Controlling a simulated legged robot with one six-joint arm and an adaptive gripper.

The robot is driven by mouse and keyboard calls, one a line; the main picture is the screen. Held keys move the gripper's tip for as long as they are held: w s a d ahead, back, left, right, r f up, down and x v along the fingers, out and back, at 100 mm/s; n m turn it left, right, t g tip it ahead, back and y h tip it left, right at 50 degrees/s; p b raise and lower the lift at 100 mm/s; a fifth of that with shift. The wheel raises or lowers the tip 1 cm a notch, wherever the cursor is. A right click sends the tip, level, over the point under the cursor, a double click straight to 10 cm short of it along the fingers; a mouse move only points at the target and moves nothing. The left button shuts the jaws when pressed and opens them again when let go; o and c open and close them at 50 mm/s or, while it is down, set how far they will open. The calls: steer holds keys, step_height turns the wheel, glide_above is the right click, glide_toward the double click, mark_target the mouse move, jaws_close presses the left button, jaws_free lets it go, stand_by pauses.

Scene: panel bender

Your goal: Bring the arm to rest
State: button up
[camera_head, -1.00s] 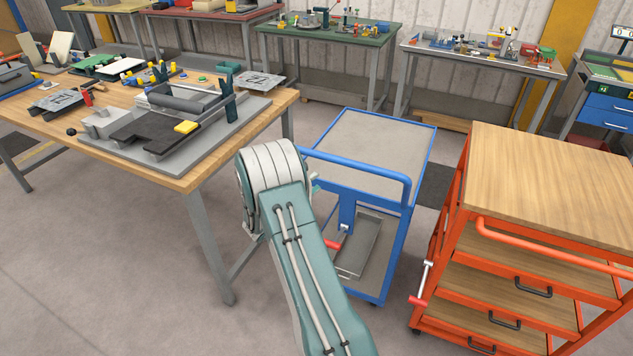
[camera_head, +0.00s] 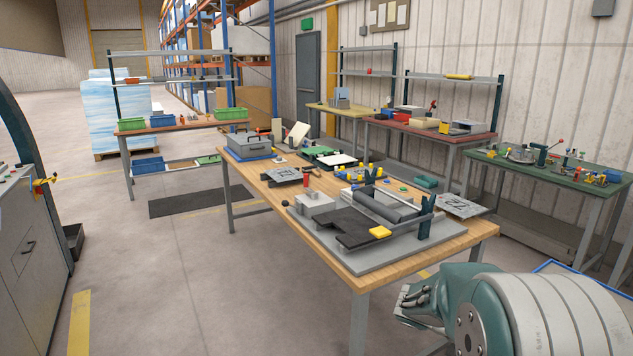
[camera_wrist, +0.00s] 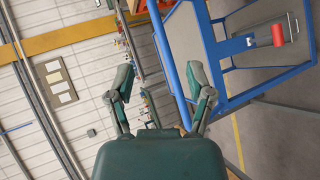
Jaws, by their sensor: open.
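My gripper (camera_wrist: 160,82) shows in the wrist view with its two teal fingers spread apart. Nothing is between the fingers, and the view past them shows a white wall and blue cart bars. In the head view, my arm (camera_head: 520,312) fills the lower right corner, with a white banded joint and teal housings.
A bending device (camera_head: 345,238) with a yellow block (camera_head: 380,232) stands on the workbench. The blue cart (camera_wrist: 212,42) is close to my gripper in the wrist view. A green table (camera_head: 545,172) stands at right. Open floor (camera_head: 190,275) lies left of the workbench.

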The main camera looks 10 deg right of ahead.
steer(key=s+a+r+n+t+y, duration=0.1)
steer(key=s+a+r+t+y, duration=0.1)
steer(key=a, duration=0.6)
steer(key=s+a+r+n+t+y, duration=0.1)
steer(key=s+a+t+y, duration=0.3)
steer(key=a, duration=0.5)
steer(key=s+a+r+n+t+y, duration=0.1)
steer(key=s+a+r+t+y, duration=0.2)
steer(key=s+a+y, duration=0.3)
steer(key=s+a, duration=0.2)
steer(key=shift+s+a+y, duration=0.2)
steer(key=shift+a+y, duration=0.15)
steer(key=shift+y, duration=0.05)
steer(key=shift+r, duration=0.1)
steer(key=shift+c, duration=0.7)
steer(key=shift+d, duration=0.1)
